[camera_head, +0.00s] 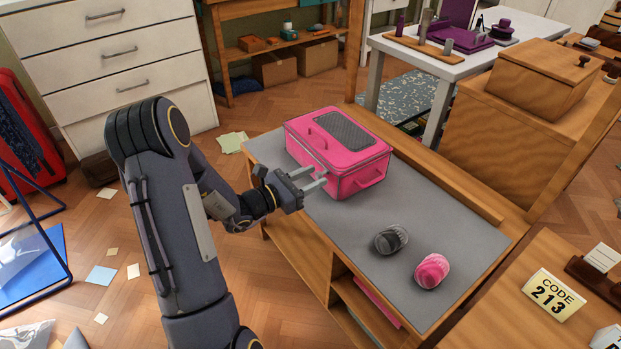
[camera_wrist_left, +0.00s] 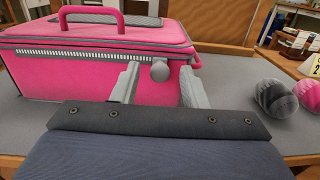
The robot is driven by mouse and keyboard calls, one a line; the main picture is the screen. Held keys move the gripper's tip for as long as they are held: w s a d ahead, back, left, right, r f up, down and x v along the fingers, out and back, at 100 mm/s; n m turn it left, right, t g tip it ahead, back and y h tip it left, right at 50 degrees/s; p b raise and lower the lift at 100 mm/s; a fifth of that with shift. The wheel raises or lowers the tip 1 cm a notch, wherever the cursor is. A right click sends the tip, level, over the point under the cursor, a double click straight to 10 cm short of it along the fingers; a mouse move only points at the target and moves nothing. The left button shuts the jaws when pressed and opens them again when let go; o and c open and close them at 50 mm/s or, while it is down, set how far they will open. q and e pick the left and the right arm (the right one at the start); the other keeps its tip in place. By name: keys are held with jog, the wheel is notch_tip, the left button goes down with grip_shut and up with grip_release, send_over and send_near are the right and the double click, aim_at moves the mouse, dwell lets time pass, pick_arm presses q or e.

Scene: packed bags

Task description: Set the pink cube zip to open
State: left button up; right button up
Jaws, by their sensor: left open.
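The pink cube (camera_head: 345,150) is a boxy packing bag with a grey mesh top panel and pink handles. It lies lid-up on the grey bench top. In the left wrist view the pink cube (camera_wrist_left: 90,75) shows a grey zip track (camera_wrist_left: 85,54) along its upper front edge. A round grey zip pull (camera_wrist_left: 160,70) sits toward the right of that edge. My left gripper (camera_head: 322,179) is open at the cube's near side. In the wrist view the left gripper's fingers (camera_wrist_left: 158,85) stand either side of the pull, with a gap visible around it. My right gripper is not in view.
A dark grey rolled item (camera_head: 390,239) and a pink rolled item (camera_head: 432,271) lie on the grey bench top (camera_head: 455,232), right of the cube. A raised wooden ledge (camera_head: 440,180) runs along the bench's far edge. A wooden box (camera_head: 535,80) stands beyond.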

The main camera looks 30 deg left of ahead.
pick_arm(q)
grip_shut()
jog(key=shift+a, duration=0.1)
